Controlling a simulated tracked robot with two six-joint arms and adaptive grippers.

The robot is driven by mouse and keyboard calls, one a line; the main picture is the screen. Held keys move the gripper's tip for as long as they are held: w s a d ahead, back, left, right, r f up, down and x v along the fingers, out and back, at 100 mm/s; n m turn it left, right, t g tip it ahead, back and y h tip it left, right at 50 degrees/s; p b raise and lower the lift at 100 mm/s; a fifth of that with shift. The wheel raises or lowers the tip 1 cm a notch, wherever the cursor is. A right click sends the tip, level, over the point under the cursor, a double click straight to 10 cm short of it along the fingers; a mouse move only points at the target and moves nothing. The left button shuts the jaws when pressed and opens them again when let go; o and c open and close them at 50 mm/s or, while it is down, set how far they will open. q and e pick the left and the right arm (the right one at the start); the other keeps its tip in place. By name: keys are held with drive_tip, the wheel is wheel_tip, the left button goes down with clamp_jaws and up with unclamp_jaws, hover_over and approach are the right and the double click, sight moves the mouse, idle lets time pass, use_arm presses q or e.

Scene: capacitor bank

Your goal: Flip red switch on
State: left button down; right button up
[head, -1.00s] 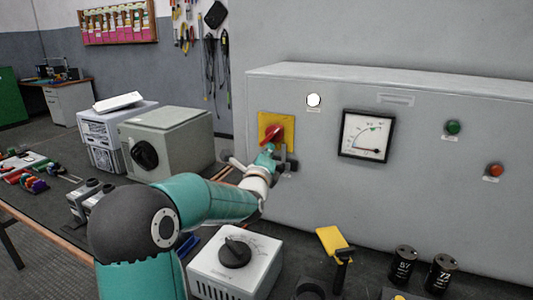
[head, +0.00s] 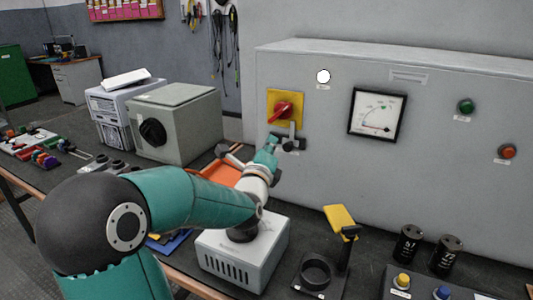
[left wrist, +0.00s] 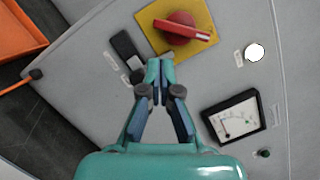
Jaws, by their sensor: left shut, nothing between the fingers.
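The red switch (head: 281,110) is a rotary handle on a yellow square plate (head: 299,100) on the front of the grey cabinet. In the head view its handle slants down to the left. The switch also shows in the left wrist view (left wrist: 180,29), just beyond my fingertips. My left gripper (head: 275,138) is shut and empty, below the switch. In the left wrist view the gripper (left wrist: 158,63) has its fingertips together near the plate's lower edge; I cannot tell whether they touch it. My right gripper is not in view.
The cabinet carries a white lamp (head: 323,76), a dial meter (head: 376,114), a green button (head: 466,106) and a red-orange button (head: 507,151). A small dark fitting (left wrist: 128,50) sits beside the plate. A box with a dark knob (head: 242,252) and a yellow-topped stand (head: 341,220) are below.

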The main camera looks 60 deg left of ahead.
use_arm(q)
drive_tip(key=shift+v, duration=2.1)
